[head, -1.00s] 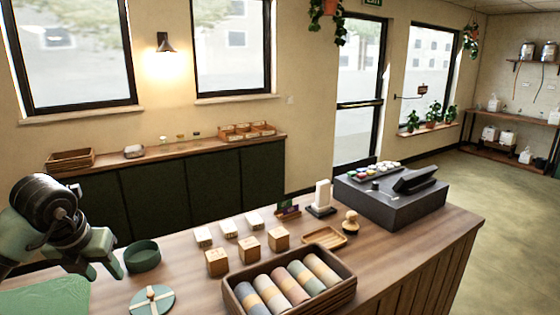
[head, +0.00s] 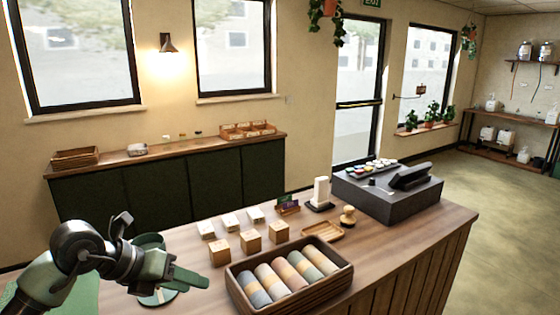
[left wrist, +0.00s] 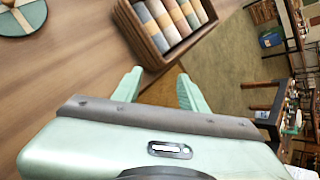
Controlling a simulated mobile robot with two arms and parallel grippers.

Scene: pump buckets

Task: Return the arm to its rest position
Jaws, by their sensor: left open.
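My left arm comes in from the left in the head view. Its gripper (head: 188,278) is open and empty, held above the counter (head: 390,250) and pointing right towards the wooden tray of rolls (head: 340,290). In the left wrist view the two green fingers of my left gripper (left wrist: 160,78) are spread apart with nothing between them. The tray (left wrist: 147,35) lies beyond the fingertips there. My right gripper is in neither view.
A green round tin (head: 150,241) and a round green lid (head: 158,298) are partly hidden by my left arm. Small wooden boxes (head: 220,246) stand behind the tray. A dark register (head: 385,195) stands at the right.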

